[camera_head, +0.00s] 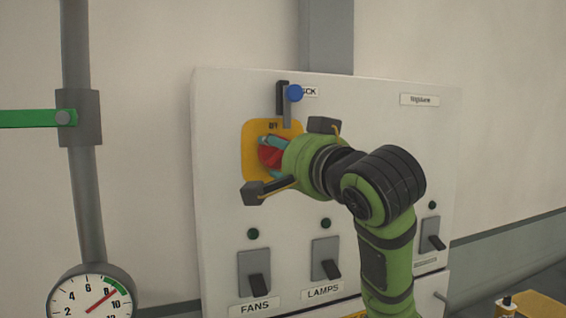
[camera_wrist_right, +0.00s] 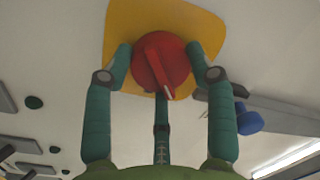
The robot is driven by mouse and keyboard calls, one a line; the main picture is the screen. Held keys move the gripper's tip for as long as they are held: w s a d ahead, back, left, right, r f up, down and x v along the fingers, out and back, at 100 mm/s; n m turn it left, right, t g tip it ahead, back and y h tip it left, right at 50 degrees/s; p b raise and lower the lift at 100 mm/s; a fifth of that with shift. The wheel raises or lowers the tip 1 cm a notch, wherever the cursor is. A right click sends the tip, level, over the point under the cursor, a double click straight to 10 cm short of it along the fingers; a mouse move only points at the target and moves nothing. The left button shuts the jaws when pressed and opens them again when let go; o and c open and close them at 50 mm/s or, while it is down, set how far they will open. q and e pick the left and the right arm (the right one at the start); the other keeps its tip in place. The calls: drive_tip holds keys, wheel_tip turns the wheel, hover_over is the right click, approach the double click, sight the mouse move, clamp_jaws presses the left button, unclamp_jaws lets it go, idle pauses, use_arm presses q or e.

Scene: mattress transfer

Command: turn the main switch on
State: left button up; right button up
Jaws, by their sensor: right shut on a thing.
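The main switch is a red rotary knob (camera_head: 271,154) on a yellow plate (camera_head: 251,138), high on the white panel. My right gripper (camera_head: 276,155) is at the knob and partly covers it in the head view. In the right wrist view the red knob (camera_wrist_right: 164,66) sits between the teal fingers of my right gripper (camera_wrist_right: 163,62), which are shut on it. The knob's raised bar shows there with a pale mark at one end. My left gripper is in neither view.
A blue-knobbed lock lever (camera_head: 294,93) sits just above the yellow plate. FANS (camera_head: 254,272) and LAMPS (camera_head: 326,259) switches are below, another switch (camera_head: 432,233) at right. A gauge (camera_head: 92,296) and a green lever (camera_head: 35,118) are at left.

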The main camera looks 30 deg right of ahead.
sight(285, 93)
drive_tip(key=m+b, duration=0.1)
drive_tip(key=m, duration=0.2)
drive_tip(key=m+b, duration=0.1)
drive_tip(key=shift+a+f+m+b, duration=0.15)
drive_tip(key=shift+f+m+b, duration=0.15)
drive_tip(key=shift+b, duration=0.05)
drive_tip(key=shift+r+m+t+h+b, duration=0.1)
drive_tip(key=shift+m+t+h+b, duration=0.2)
drive_tip(key=shift+m+b, duration=0.95)
drive_tip(key=shift+m+p, duration=0.35)
drive_tip(key=shift+m, duration=0.2)
drive_tip(key=o, duration=1.2)
drive_tip(key=shift+w, duration=0.1)
drive_tip(key=shift+r, duration=0.15)
wheel_tip(285, 93, up, 10)
drive_tip(key=shift+f, duration=0.1)
